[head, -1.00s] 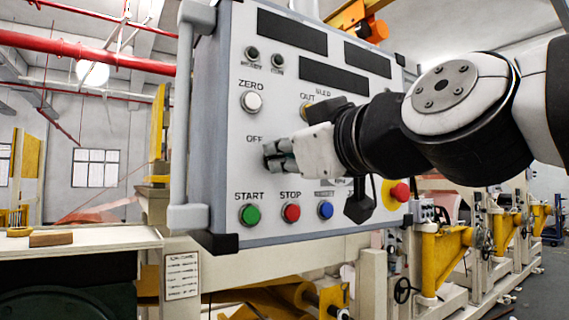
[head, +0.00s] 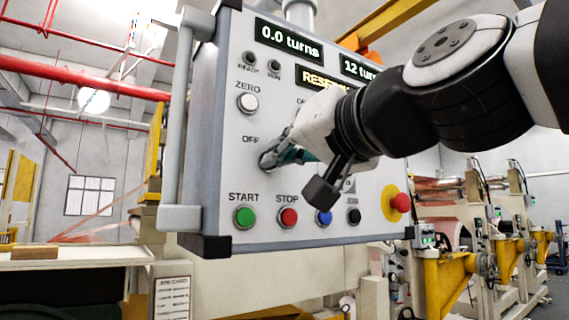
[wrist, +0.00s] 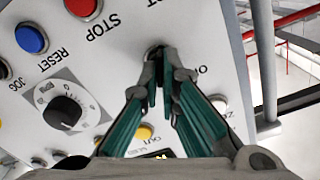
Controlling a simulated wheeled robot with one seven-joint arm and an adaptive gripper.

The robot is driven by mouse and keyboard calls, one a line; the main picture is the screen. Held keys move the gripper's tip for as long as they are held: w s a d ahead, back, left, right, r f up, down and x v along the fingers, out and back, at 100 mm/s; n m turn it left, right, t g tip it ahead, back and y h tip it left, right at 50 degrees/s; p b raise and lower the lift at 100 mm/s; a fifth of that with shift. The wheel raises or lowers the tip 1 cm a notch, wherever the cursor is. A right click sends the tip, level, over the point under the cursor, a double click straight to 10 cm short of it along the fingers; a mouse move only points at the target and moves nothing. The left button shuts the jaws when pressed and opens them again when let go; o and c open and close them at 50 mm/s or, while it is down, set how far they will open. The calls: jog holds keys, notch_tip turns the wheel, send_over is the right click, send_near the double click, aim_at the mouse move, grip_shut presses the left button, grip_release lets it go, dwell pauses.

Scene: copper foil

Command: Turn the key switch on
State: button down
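The key switch (head: 265,159) is on the grey control panel (head: 222,110), just below the OFF label. Its round collar (wrist: 152,51) peeps out behind the fingertips in the wrist view. My gripper (head: 277,156) is at the switch, turned at a slant, with its fingertips against it. In the wrist view the green-sided fingers (wrist: 160,64) come together at the switch. They appear shut on the key, which they mostly hide. The displays are lit: the upper left display (head: 289,40) reads 0.0 turns and another (head: 359,69) begins with 12.
Below the switch are the green START button (head: 245,217), red STOP button (head: 288,217) and blue button (head: 324,217). A red emergency button (head: 400,203) stands out at right. A white ZERO button (head: 247,102) is above. A vertical handle bar (head: 179,120) runs along the left edge.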

jog(key=shift+f+m, duration=0.1)
jog(key=shift+m, duration=0.4)
jog(key=c, duration=1.8)
grip_release()
jog(key=shift+s+d, duration=0.1)
jog(key=v, duration=1.1)
jog(key=shift+s+d, duration=0.2)
jog(key=shift+s, duration=0.1)
